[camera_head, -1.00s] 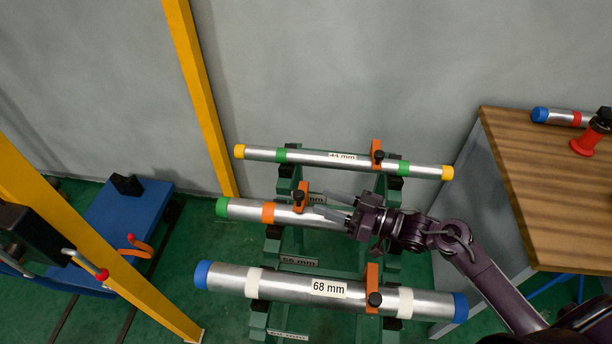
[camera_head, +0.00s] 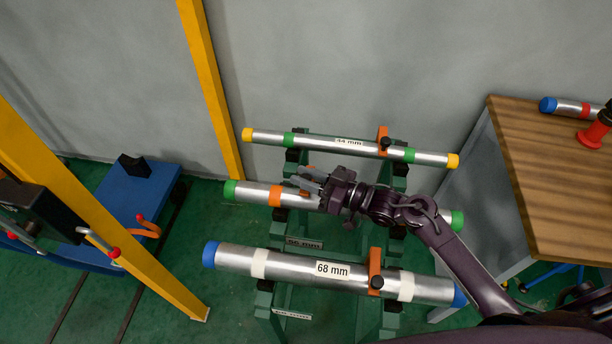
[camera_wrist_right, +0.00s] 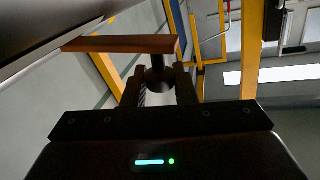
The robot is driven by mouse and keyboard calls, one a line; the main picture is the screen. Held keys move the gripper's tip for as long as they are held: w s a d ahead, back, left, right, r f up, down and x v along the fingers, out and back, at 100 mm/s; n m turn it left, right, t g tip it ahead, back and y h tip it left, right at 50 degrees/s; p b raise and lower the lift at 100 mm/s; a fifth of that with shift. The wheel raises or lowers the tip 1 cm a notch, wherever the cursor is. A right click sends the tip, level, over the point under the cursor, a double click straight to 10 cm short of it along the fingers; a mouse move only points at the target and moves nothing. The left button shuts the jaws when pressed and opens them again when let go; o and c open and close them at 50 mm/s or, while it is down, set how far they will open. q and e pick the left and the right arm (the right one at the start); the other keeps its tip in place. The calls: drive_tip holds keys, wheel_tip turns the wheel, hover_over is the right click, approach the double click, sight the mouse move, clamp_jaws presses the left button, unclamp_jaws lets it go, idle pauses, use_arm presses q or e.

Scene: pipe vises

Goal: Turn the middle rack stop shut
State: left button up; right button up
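The middle pipe (camera_head: 250,192) is silver with green ends and an orange band, lying on the green rack. Its orange stop shows in the right wrist view as a flat bar (camera_wrist_right: 120,44) with a dark knob (camera_wrist_right: 158,82) below it. My right gripper (camera_head: 308,180) is at this stop and covers most of it in the head view. In the wrist view the right gripper's fingers (camera_wrist_right: 159,84) stand on either side of the knob. They look open; whether they touch it is hard to tell. My left gripper is not in view.
A thinner 44 mm pipe (camera_head: 330,144) lies behind, with its orange stop (camera_head: 382,140). A thick 68 mm pipe (camera_head: 300,267) lies in front, with its orange stop (camera_head: 375,268). A wooden table (camera_head: 550,190) stands right; yellow posts (camera_head: 212,90) stand left.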

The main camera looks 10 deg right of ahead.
sight(304, 193)
clamp_jaws()
drive_tip(key=shift+s+a+f, duration=0.1)
drive_tip(key=shift+s+f, duration=0.1)
drive_tip(key=shift+f, duration=0.05)
drive_tip(key=shift+s+a+f+n+b, duration=0.2)
drive_tip(key=shift+s+f+n+b, duration=0.1)
drive_tip(key=shift+s, duration=0.2)
drive_tip(key=shift+s+a+f+n+b, duration=0.2)
drive_tip(key=shift+s+f+n, duration=0.1)
drive_tip(key=shift+s, duration=0.15)
drive_tip(key=shift+s+a+f, duration=0.15)
drive_tip(key=shift+s, duration=0.1)
drive_tip(key=shift+o, duration=2.4)
unclamp_jaws()
wheel_tip(304, 193, up, 20)
drive_tip(key=b, duration=0.1)
